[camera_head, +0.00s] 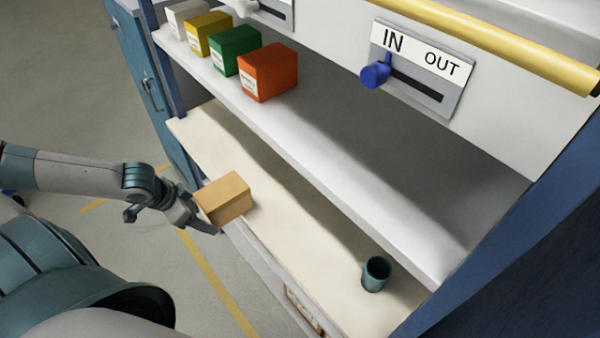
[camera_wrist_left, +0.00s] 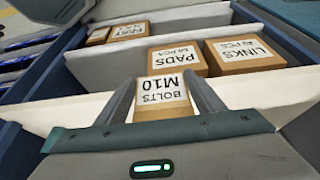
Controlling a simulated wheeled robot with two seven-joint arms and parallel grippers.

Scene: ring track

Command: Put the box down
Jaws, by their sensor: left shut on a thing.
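A tan cardboard box (camera_head: 226,198) is at the front edge of the pale lower shelf (camera_head: 275,230) in the head view. My left gripper (camera_head: 190,214) comes in from the left and is shut on this box. In the left wrist view the box (camera_wrist_left: 163,97) sits between the two fingers of the left gripper (camera_wrist_left: 165,92), and its white label reads BOLTS M10. I cannot tell whether its underside touches the shelf. My right gripper is not in view.
A dark teal cup (camera_head: 376,274) stands on the lower shelf at the right. White, yellow (camera_head: 207,34), green (camera_head: 235,50) and orange (camera_head: 268,72) boxes stand on the upper shelf. An IN/OUT slider (camera_head: 415,70) is above. Shelf between box and cup is clear. The wrist view shows boxes labelled PADS (camera_wrist_left: 177,60) and LINKS (camera_wrist_left: 245,54).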

